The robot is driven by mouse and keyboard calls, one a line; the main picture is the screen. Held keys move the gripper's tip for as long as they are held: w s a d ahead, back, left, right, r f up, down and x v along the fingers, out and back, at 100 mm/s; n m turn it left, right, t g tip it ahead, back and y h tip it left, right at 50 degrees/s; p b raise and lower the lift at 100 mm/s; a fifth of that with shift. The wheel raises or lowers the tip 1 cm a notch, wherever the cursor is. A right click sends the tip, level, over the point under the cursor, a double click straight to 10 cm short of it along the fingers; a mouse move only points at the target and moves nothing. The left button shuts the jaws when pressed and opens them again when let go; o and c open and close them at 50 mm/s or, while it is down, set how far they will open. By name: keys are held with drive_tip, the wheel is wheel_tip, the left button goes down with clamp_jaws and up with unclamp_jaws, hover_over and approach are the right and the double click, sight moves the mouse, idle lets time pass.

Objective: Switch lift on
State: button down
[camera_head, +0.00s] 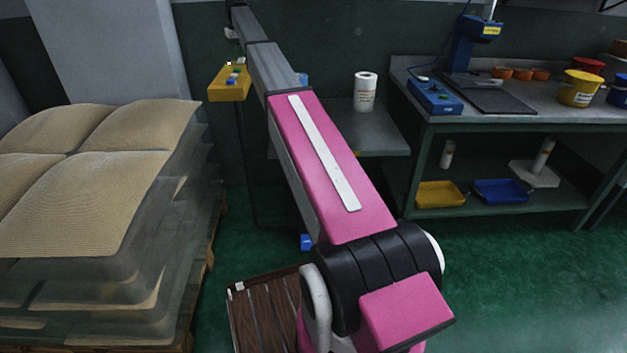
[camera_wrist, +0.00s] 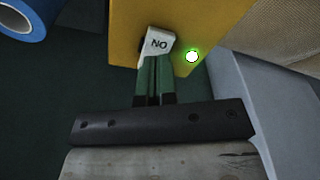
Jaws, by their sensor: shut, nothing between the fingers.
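A yellow control box (camera_head: 229,90) is at the back left in the head view, and its yellow face (camera_wrist: 225,22) fills the top of the wrist view. On it is a white switch (camera_wrist: 157,45) with letters that read "NO" in this view. To its right is a small round lamp (camera_wrist: 192,56), bright white with a green glowing rim. My gripper (camera_wrist: 155,62) is shut and empty, its green fingertips right at the lower edge of the switch. I cannot tell whether they press on it. In the head view I cannot make out the fingers.
Stacked tan sacks (camera_head: 90,165) on a pallet stand left of my arm. A bench (camera_head: 550,112) with a blue device (camera_head: 434,97) and tubs stands at right. A paper roll (camera_head: 365,92) stands on a lower table. Green floor (camera_head: 500,270) is clear at front right.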

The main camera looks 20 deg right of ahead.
drive_tip(key=shift+r, duration=2.45)
